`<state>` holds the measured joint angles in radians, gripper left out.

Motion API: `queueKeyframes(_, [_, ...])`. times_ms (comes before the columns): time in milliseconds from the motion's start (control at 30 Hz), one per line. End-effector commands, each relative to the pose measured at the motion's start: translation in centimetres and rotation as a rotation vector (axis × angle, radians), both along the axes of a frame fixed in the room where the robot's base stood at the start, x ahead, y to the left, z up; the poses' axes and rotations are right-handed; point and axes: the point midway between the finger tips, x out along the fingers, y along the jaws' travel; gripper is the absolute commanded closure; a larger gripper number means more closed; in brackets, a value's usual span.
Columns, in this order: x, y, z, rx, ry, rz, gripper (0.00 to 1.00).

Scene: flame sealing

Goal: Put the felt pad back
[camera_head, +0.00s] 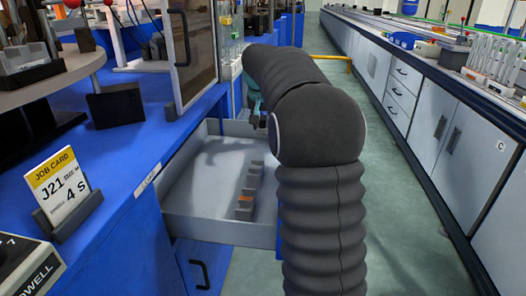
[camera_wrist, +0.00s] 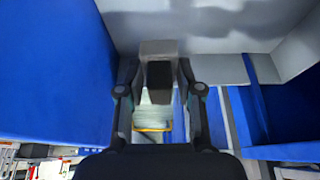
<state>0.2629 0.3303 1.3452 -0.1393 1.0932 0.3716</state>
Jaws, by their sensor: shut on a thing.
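My gripper (camera_wrist: 160,90) shows in the wrist view, with a finger on each side of a small block (camera_wrist: 159,74). The block has a dark face and a paler grey top part, and the jaws are shut on it. I cannot tell for sure whether it is the felt pad. In the head view my dark arm reaches over the open grey drawer (camera_head: 190,203) and hides most of the gripper. A row of small grey blocks (camera_head: 244,214) stands on the drawer floor, one with an orange patch.
A job card (camera_head: 60,185) stands on the blue bench (camera_head: 128,150) at left, near a dark block (camera_head: 115,106). A glass-sided frame (camera_head: 192,55) rises beside the drawer. A grey-white counter (camera_head: 440,125) runs along the right, with green aisle floor between.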

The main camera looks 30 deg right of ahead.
Motion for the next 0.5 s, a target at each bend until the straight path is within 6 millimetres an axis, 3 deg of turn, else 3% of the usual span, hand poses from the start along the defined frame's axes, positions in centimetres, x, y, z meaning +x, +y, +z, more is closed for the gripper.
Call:
queueKeyframes(100, [0.0,0.0,-2.3,0.000,0.002,0.000,0.97])
queueKeyframes(500, [0.0,0.0,-5.9,0.000,0.004,0.000,0.97])
